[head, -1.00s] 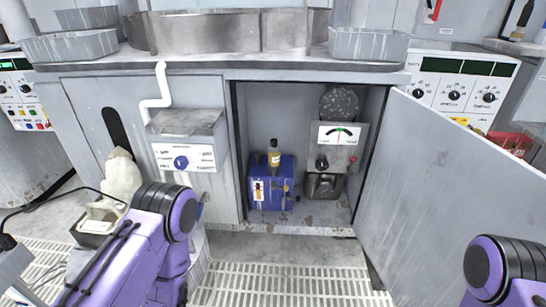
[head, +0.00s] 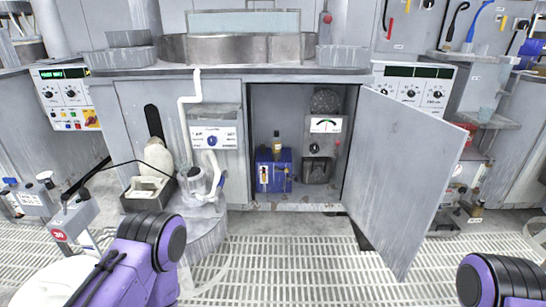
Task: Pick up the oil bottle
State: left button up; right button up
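The oil bottle (head: 277,143) is small, amber with a dark top and a pale label. It stands upright on top of a blue box (head: 274,172) inside the open cabinet, centre of the head view. My purple left arm comes in at the lower left and my purple right arm at the lower right, both well in front of the cabinet. Neither gripper shows; both are outside the picture.
The cabinet door (head: 408,165) stands open to the right of the opening. A gauge unit (head: 324,125) is beside the blue box. A white pump-like device (head: 203,185) stands on a round drum at left. The grated floor (head: 310,243) before the cabinet is clear.

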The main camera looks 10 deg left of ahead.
aim_at(275, 140)
jog(key=u, duration=0.9)
jog(key=i, duration=1)
jog(key=z, duration=0.15)
